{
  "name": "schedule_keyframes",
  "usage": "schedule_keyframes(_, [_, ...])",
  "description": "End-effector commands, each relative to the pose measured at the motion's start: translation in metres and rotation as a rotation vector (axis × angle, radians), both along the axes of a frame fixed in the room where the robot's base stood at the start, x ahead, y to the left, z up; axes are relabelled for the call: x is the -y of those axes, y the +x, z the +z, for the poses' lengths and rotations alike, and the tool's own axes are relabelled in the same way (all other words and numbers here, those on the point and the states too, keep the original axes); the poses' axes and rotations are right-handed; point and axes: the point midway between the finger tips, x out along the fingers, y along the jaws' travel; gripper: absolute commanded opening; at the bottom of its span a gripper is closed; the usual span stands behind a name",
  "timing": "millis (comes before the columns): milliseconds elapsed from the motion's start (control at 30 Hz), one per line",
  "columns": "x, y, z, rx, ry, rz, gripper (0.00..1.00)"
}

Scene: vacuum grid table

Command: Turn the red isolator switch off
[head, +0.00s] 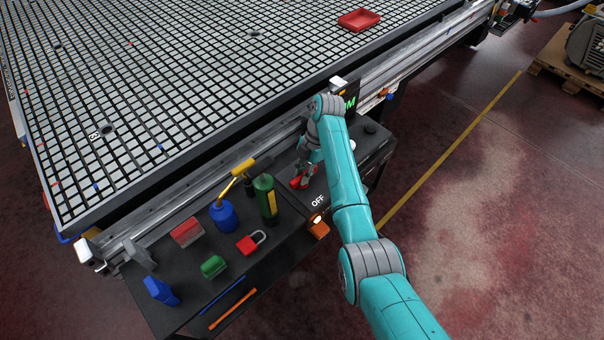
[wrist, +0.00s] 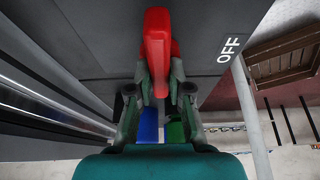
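The red isolator switch (head: 296,183) is on the dark panel at the right part of the bench, partly hidden by my gripper. In the wrist view its red handle (wrist: 157,45) points along the line of my fingers, not toward the white OFF label (wrist: 230,48), which lies to its right. The OFF label also shows in the head view (head: 318,201). My gripper (head: 306,174) is at the handle, with one fingertip on each side of its lower end. The fingers (wrist: 160,82) appear closed against the handle's sides, though the exact contact is partly hidden.
Left of the switch, the bench holds a red padlock (head: 251,242), a green cylinder (head: 266,197), a blue container (head: 223,217) and several small blocks. An orange item (head: 319,229) sits near the OFF label. The grid table (head: 150,120) and its rail run behind.

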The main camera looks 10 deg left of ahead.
Motion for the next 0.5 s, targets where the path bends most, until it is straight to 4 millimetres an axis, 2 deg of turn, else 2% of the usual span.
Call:
schedule_keyframes(267, [-0.0002,-0.0001,-0.0001,0.001,0.001,-0.018,0.00])
schedule_keyframes(500, [0.0002,-0.0008,-0.0002,0.000,0.002,-0.119,0.00])
